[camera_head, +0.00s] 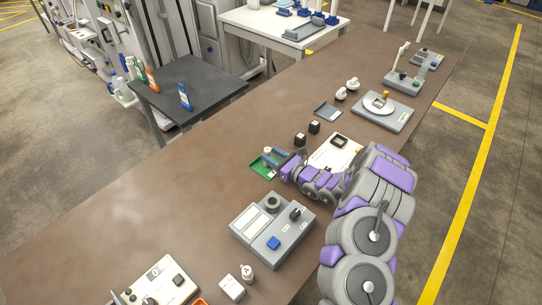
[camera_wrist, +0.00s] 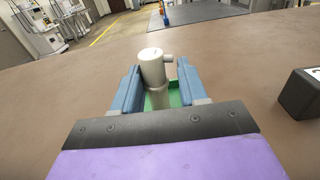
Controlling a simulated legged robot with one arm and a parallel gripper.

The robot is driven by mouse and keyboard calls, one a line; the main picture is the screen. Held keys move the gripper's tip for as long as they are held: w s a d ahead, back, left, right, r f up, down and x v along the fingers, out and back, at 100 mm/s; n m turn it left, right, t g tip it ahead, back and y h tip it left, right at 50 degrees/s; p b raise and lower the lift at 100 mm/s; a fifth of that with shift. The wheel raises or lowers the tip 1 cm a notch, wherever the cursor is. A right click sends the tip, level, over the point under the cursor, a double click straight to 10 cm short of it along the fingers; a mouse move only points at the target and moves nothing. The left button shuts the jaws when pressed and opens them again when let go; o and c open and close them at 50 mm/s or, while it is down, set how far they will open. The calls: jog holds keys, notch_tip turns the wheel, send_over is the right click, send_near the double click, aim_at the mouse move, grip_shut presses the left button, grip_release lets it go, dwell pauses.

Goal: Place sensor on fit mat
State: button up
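A cream cylindrical piece with a short side stub, which looks like the sensor (camera_wrist: 153,68), stands upright between my gripper's fingers in the wrist view. My gripper (camera_wrist: 158,92) has blue fingers on both sides of it, with narrow gaps showing, so it looks open around the piece. Below it lies a green mat or shallow tray (camera_head: 262,170), also partly seen between the fingers in the wrist view (camera_wrist: 175,98). In the head view my gripper (camera_head: 272,157) is over this green piece. The foot of the sensor is hidden. No label shows which surface is the fit mat.
Black blocks (camera_head: 300,139) stand just beyond my gripper; one is close at right in the wrist view (camera_wrist: 302,94). A white board with a black frame (camera_head: 338,142) lies beside my arm. A grey device (camera_head: 272,228) stands nearer. The brown table's left side is clear.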

jog(key=shift+o, duration=0.6)
jog(key=shift+a, duration=0.85)
jog(key=shift+s+f, duration=0.1)
jog(key=shift+s, duration=0.1)
jog(key=p+v, duration=0.1)
jog(key=v, duration=0.6)
jog(key=w+p+v, duration=0.1)
jog(key=v, duration=0.2)
jog(key=shift+s+d+r+p, duration=0.15)
jog(key=shift+d+r+p, duration=0.15)
jog(key=shift+d, duration=0.3)
jog(key=shift+s+d+f, duration=0.1)
jog(key=shift+s+d, duration=0.1)
jog(key=shift+s, duration=0.55)
